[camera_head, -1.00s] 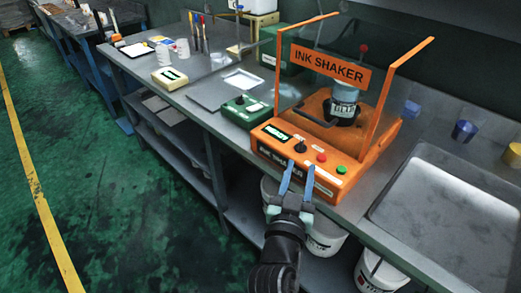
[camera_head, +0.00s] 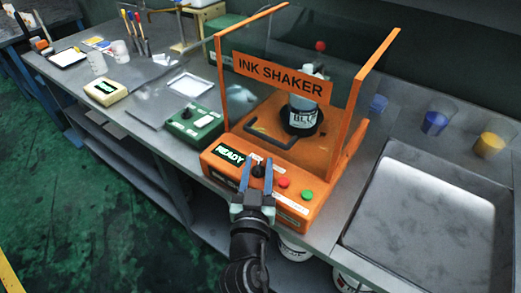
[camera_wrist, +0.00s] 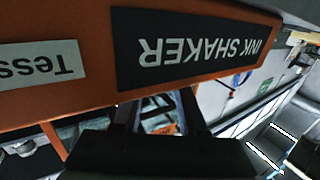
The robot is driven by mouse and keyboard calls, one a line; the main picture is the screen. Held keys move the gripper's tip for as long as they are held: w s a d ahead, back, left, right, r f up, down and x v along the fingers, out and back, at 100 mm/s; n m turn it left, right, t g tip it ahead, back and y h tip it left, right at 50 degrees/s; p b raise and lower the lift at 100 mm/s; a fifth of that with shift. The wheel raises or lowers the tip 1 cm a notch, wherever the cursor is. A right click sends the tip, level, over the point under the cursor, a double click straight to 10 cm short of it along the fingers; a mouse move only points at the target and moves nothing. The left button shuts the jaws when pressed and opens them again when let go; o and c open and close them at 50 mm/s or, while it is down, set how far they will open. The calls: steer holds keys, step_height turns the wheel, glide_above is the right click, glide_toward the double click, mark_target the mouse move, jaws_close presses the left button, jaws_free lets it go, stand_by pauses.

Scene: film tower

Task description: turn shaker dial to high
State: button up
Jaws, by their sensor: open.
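The orange ink shaker (camera_head: 225,172) stands on the bench, with a lit screen reading READY (camera_head: 230,155). Its black dial (camera_head: 258,170) is on the front panel, between the screen and a red button (camera_head: 284,182). My gripper (camera_head: 256,168) is open, its two blue fingers reaching to the panel, one on each side of the dial in the head view. I cannot tell whether they touch it. The dial's setting is too small to read. The wrist view shows the shaker's orange front with an upside-down INK SHAKER label (camera_wrist: 190,50); the dial is not visible there.
A green button (camera_head: 306,195) sits right of the red one. A clear guard with an INK SHAKER sign (camera_head: 278,78) stands over a bottle (camera_head: 303,108). A green box (camera_head: 194,128) is close on the left; a metal tray (camera_head: 420,226) is on the right.

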steer(key=shift+w, duration=0.25)
steer(key=shift+s, duration=0.1)
steer(key=shift+c, duration=0.3)
jaws_close()
